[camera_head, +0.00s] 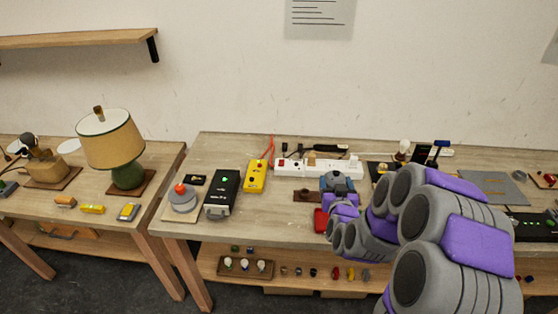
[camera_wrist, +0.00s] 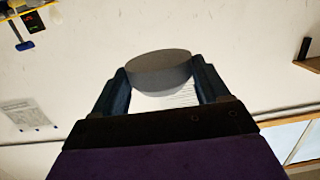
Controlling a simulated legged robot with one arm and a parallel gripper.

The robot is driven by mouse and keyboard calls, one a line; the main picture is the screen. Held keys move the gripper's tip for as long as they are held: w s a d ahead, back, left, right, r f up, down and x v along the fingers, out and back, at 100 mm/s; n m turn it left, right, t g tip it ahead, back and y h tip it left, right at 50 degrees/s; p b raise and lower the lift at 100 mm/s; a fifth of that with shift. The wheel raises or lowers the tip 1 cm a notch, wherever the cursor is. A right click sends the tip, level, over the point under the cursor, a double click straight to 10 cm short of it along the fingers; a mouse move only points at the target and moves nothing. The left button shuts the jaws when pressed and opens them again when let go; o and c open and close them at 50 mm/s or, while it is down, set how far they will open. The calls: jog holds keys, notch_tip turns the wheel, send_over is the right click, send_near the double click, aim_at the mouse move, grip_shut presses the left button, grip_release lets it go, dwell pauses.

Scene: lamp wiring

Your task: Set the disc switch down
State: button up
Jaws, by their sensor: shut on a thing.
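My gripper (camera_wrist: 158,66) is shut on the disc switch (camera_wrist: 158,76), a plain grey round disc in the wrist view. The two dark blue fingers press on opposite sides of its rim. Pale wall shows behind the disc, and no surface touches it in this view. In the head view my purple and grey arm reaches in from the lower right over the workbench (camera_head: 268,226). The disc cannot be made out for sure there.
On the bench, a grey round base with a red knob (camera_head: 183,196), a black box (camera_head: 222,194), a yellow box (camera_head: 256,177) and a white power strip (camera_head: 290,168) stand left and behind the arm. A lamp (camera_head: 112,140) stands on the left table. The bench's front strip is fairly clear.

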jog(key=shift+f, duration=0.5)
jog(key=s+a+f+n+g+y+p, duration=0.1)
jog(key=s+a+f+n+y+p, duration=0.1)
jog(key=s+a+f+n+y, duration=0.1)
jog(key=s+a+f+n+g+y+p, duration=0.1)
jog(key=s+a+f+n+y+p, duration=0.2)
jog(key=s+a+f+y, duration=0.2)
jog(key=s+a+f, duration=0.2)
jog(key=s+f, duration=0.2)
jog(key=f, duration=0.2)
jog(key=shift+a+f+y+p, duration=0.15)
jog(key=shift+f+y+p, duration=0.15)
jog(key=shift+f+p, duration=0.05)
jog(key=b+x, duration=0.8)
jog(key=b, duration=0.2)
jog(key=shift+f, duration=0.1)
jog(key=b, duration=0.2)
send_over(276, 222)
jog(key=s, duration=0.1)
jog(key=shift+d+f, duration=0.15)
jog(key=shift+d, duration=0.1)
jog(key=shift+w+a+f, duration=0.15)
jog(key=shift+w+f, duration=0.1)
jog(key=shift+f, duration=0.55)
jog(key=shift+w+a+f, duration=0.1)
jog(key=shift+w+f, duration=0.1)
jog(key=shift+f, duration=0.55)
